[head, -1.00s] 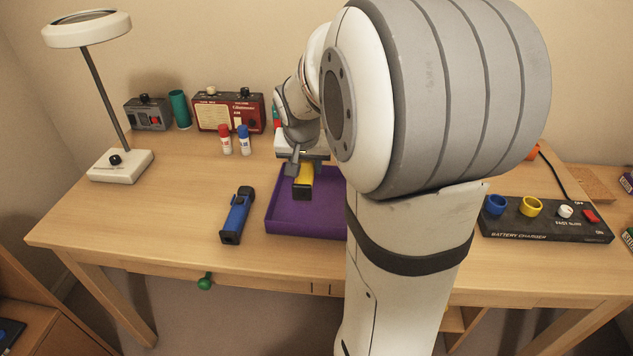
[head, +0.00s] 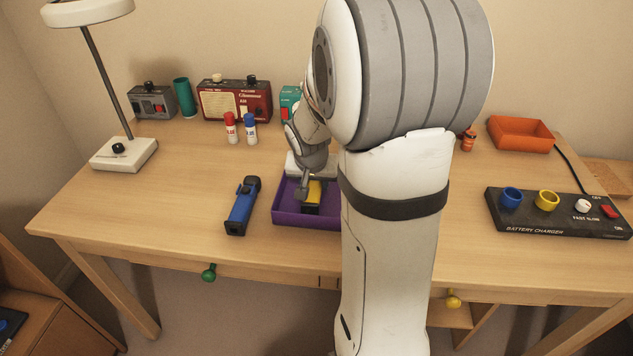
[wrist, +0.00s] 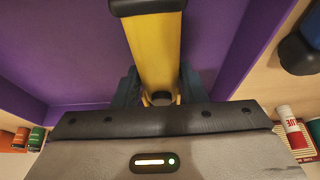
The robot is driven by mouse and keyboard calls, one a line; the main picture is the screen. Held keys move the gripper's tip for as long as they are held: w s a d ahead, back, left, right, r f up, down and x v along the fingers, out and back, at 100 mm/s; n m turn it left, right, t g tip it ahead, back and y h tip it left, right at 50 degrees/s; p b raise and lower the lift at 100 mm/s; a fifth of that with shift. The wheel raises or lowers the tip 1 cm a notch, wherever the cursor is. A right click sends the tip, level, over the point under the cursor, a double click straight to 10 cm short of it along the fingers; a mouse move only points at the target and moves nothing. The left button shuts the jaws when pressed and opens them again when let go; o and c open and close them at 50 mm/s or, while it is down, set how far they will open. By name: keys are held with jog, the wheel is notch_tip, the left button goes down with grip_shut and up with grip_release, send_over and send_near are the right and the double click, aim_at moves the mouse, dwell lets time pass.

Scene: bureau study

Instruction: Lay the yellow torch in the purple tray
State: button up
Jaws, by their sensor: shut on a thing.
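The yellow torch (head: 313,194) is in my gripper, over the floor of the purple tray (head: 290,219). In the wrist view the torch (wrist: 155,50) runs away from the jaws, with its black end at the top of the picture. My gripper (wrist: 158,92) is shut on it, one finger on each side. The tray (wrist: 75,50) fills the background there, its walls on both sides. I cannot tell whether the torch touches the tray floor. My arm hides the tray's right part in the head view.
A blue torch (head: 242,206) lies just left of the tray. Red (head: 231,128) and blue (head: 250,129) glue sticks and a red radio (head: 236,99) stand behind. A battery charger (head: 556,212) and an orange tray (head: 521,134) are at the right. The desk's left front is clear.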

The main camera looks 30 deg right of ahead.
jog(key=o, duration=0.6)
jog(key=shift+f, duration=0.15)
jog(key=o, duration=0.5)
jog(key=shift+r, duration=0.3)
jog(key=p+v, duration=0.2)
jog(key=v, duration=0.9)
jog(key=s+a+f+n+g+y, duration=0.1)
jog(key=s+a+n, duration=0.2)
jog(key=s+a, duration=0.2)
jog(key=s+a+n+y, duration=0.1)
jog(key=s+a+n, duration=0.2)
jog(key=s+a, duration=0.3)
jog(key=s, duration=0.4)
jog(key=shift+s+f+n+g, duration=0.25)
jog(key=shift+f+n+g, duration=0.1)
jog(key=shift+n+g, duration=0.05)
